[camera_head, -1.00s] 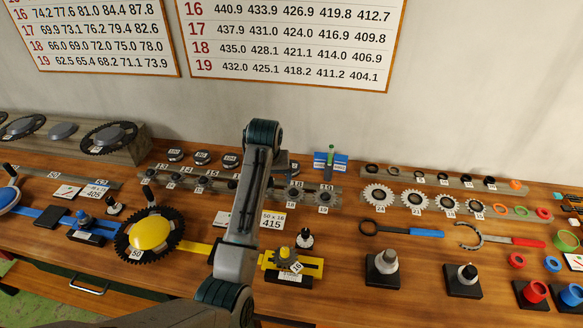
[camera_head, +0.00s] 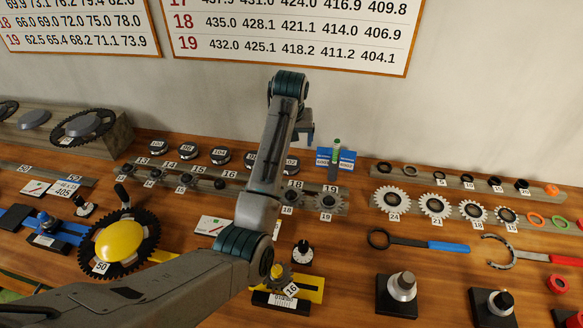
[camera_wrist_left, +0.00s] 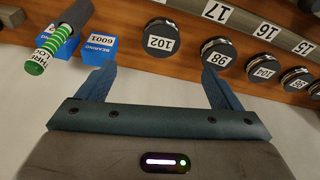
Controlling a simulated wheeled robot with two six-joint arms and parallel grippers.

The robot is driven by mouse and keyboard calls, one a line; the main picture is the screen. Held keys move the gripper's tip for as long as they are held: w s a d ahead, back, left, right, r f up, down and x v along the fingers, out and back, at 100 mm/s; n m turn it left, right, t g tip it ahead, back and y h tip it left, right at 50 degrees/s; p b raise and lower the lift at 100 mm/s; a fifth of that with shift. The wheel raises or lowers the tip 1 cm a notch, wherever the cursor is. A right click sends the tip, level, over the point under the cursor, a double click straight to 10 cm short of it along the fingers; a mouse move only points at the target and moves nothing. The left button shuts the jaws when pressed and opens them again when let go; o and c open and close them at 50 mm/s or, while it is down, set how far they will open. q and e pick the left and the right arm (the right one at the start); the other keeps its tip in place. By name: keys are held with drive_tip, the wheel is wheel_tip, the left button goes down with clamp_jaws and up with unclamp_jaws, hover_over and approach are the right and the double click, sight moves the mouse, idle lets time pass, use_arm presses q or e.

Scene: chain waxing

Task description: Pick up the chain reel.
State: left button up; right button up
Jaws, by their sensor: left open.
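The chain reels are small dark discs in a row at the back of the bench, such as the reel (camera_head: 220,155) left of my arm. In the left wrist view, reel 102 (camera_wrist_left: 163,38) lies beyond the gap between my fingertips, apart from them. Reel 98 (camera_wrist_left: 218,53) is right of it, beyond the right finger. More reels, including 104 (camera_wrist_left: 262,67), continue rightward. My left gripper (camera_wrist_left: 158,78) is open and empty. In the head view, the left gripper (camera_head: 304,134) is near the row's right end, partly hidden by my arm, which also covers some reels. My right gripper is out of view.
A green-and-white tube (camera_wrist_left: 58,38) stands by blue bearing boxes (camera_wrist_left: 98,48), close to the left finger. A numbered rail (camera_wrist_left: 265,32) of sprockets runs along the reels. A yellow-centred chainring (camera_head: 118,242) and tools (camera_head: 415,243) lie nearer me. The wall is behind.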

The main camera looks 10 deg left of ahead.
use_arm(q)
drive_tip(key=p+x, duration=0.1)
drive_tip(key=x, duration=0.5)
drive_tip(key=shift+w+f, duration=0.1)
drive_tip(key=shift+w, duration=0.15)
drive_tip(key=shift+f, duration=0.3)
drive_tip(key=p+x, duration=0.1)
drive_tip(key=x, duration=0.1)
drive_tip(key=p+x, duration=0.2)
drive_tip(key=x, duration=0.1)
drive_tip(key=shift+a, duration=0.2)
drive_tip(key=shift+f, duration=0.35)
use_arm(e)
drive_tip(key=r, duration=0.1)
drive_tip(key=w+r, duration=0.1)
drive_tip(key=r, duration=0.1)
use_arm(q)
drive_tip(key=shift+c, duration=0.2)
drive_tip(key=shift+w+r, duration=0.1)
drive_tip(key=c, duration=1.3)
